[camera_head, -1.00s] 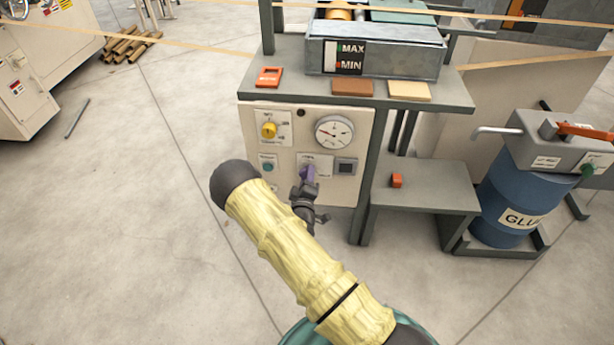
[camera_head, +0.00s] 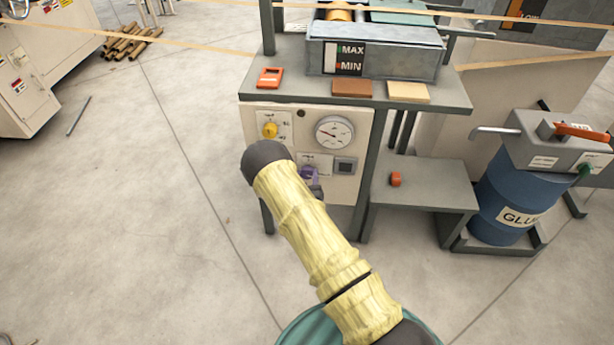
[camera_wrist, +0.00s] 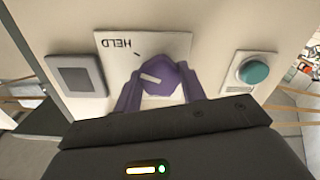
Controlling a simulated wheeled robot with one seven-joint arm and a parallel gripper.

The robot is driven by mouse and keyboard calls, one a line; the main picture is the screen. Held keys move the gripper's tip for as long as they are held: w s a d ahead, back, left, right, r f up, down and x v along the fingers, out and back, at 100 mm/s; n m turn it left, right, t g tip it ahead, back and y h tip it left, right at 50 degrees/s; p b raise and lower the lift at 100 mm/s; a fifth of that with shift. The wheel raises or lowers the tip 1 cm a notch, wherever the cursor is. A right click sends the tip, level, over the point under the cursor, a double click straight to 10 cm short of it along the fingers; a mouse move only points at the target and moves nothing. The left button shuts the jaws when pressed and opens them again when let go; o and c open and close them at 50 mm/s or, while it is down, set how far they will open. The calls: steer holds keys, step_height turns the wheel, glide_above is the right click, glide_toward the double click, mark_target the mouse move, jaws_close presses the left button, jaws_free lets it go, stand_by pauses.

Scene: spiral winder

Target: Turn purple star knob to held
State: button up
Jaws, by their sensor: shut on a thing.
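The purple star knob (camera_wrist: 163,74) sits on a white plate (camera_wrist: 182,45) on the cream panel, with the word HELD upside down in the wrist view. A white pointer mark on the knob points left there, not straight at the short black tick beside HELD. My gripper (camera_wrist: 160,86) is shut on the knob, one purple finger on each side. In the head view the knob (camera_head: 308,175) shows just past my arm, which hides most of the gripper.
A teal button (camera_wrist: 254,71) and a grey square switch (camera_wrist: 75,75) flank the knob. A grey low shelf (camera_head: 430,190) and a blue glue drum (camera_head: 515,205) stand to the right.

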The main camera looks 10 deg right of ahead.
steer(key=shift+f+m, duration=0.15)
steer(key=shift+m, duration=0.75)
steer(key=shift+s+a, duration=0.1)
steer(key=o, duration=1)
steer(key=shift+c, duration=0.2)
steer(key=p+v, duration=0.3)
steer(key=v, duration=1.4)
steer(key=shift+s+p, duration=0.15)
steer(key=shift+p, duration=0.2)
